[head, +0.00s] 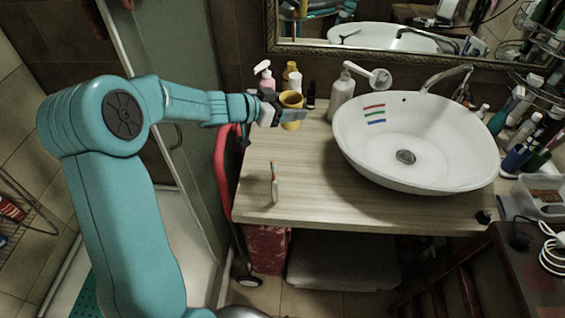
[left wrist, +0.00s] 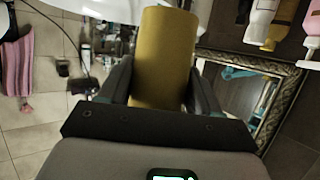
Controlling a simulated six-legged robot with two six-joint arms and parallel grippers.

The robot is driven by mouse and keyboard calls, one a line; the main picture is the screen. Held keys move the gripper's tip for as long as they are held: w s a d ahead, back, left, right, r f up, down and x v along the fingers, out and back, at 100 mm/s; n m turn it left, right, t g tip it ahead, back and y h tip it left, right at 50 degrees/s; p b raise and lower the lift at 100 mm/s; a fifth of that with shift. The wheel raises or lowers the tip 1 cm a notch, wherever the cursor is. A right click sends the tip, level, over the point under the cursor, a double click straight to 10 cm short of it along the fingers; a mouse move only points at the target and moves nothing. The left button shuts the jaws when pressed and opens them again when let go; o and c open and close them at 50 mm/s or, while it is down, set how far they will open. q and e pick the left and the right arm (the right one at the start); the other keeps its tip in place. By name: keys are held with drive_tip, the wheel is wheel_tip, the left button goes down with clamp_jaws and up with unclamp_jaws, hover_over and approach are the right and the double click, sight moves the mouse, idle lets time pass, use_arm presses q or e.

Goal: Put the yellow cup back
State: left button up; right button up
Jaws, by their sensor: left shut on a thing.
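The yellow cup (head: 291,101) is at the back left of the wooden counter (head: 320,195), in front of several bottles. My left gripper (head: 285,112) is shut on the yellow cup. In the left wrist view the cup (left wrist: 164,60) sits between the two fingers of my left gripper (left wrist: 160,85), which press on its sides. Whether the cup's base touches the counter is hard to tell. My right gripper is in neither view.
A white basin (head: 415,140) with coloured stripes stands at the counter's right. A white pump bottle (head: 341,97) is just right of the cup, and a pink-and-white bottle (head: 264,75) stands behind.

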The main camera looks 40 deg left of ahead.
use_arm(q)
drive_tip(key=f, duration=1.8)
drive_tip(key=shift+w+d+f, duration=0.15)
drive_tip(key=shift+d+f, duration=0.2)
drive_tip(key=shift+w+f, duration=0.1)
drive_tip(key=shift+d, duration=0.2)
drive_tip(key=shift+b, duration=0.35)
drive_tip(key=o, duration=0.6)
drive_tip(key=shift+a+f, duration=0.15)
drive_tip(key=o, duration=0.4)
drive_tip(key=shift+o, duration=0.2)
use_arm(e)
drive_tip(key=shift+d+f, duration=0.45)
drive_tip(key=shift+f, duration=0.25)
